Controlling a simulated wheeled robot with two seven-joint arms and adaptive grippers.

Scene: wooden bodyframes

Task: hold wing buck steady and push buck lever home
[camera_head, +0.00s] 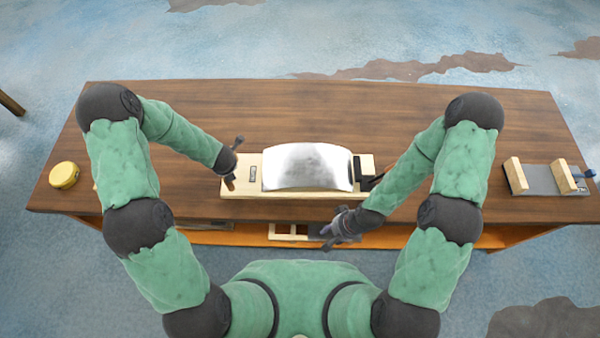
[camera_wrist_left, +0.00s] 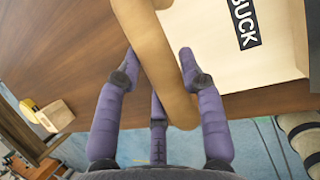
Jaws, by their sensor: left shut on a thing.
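The wing buck (camera_head: 240,189) is a pale wooden base on the table, with a curved silver panel (camera_head: 308,166) on top. Its black "BUCK" label shows in the left wrist view (camera_wrist_left: 243,20). My left gripper (camera_head: 231,178) is at the buck's left end, shut on its brown wooden handle (camera_wrist_left: 160,55), one finger on each side. A dark lever (camera_head: 372,183) shows at the buck's right end, partly hidden by my right forearm. My right gripper (camera_head: 338,229) is in front of the table edge, apart from the buck; its finger opening is unclear.
The wooden table (camera_head: 220,110) is clear behind the buck. A yellow round tin (camera_head: 64,175) stands at the far left. A grey fixture with wooden blocks (camera_head: 540,180) sits at the right. A shelf (camera_head: 390,238) with a pale wooden frame is below the front edge.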

